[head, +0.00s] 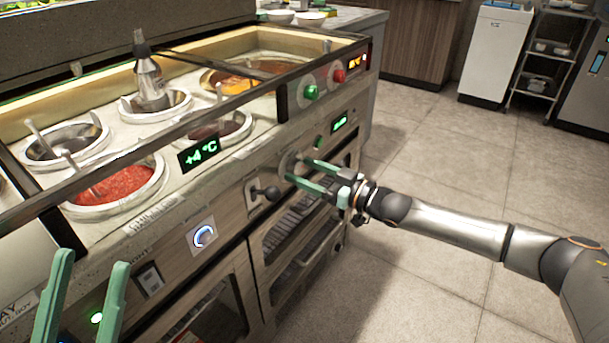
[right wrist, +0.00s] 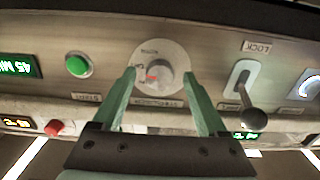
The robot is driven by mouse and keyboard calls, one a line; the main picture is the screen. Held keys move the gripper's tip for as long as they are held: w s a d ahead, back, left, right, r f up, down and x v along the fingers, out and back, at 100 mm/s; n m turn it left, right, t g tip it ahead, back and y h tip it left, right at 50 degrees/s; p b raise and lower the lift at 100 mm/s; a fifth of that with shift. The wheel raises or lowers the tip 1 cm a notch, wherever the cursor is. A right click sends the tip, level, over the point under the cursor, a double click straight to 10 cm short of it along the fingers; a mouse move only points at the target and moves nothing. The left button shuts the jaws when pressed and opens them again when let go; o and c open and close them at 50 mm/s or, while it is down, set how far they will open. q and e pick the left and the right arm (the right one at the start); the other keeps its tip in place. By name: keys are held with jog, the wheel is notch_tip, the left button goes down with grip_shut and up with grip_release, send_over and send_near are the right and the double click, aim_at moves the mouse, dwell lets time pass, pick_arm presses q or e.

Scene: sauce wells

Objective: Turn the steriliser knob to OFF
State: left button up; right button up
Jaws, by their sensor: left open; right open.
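The steriliser knob (right wrist: 160,74) is a small grey knob with a red mark, on a round pale dial plate. The lettering on the dial is too small to read surely, so I cannot tell its setting. My right gripper (right wrist: 162,82) is open, with one green finger on each side of the knob. I cannot tell whether the fingers touch it. In the head view the right gripper (head: 298,170) reaches the counter's front panel, and its fingers partly cover the dial. My left gripper (head: 90,258) is open and empty at the lower left.
A lock lever with a dark ball (head: 264,193) sits beside the dial. A green button (right wrist: 77,65) and a green display (right wrist: 18,65) are on its other side. A blue-lit knob (head: 203,236) is further left. Sauce wells (head: 118,205) are above. The floor at right is clear.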

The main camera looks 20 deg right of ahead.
jog(key=shift+w+a, duration=0.15)
jog(key=shift+w, duration=0.05)
grip_shut()
dwell(0.6)
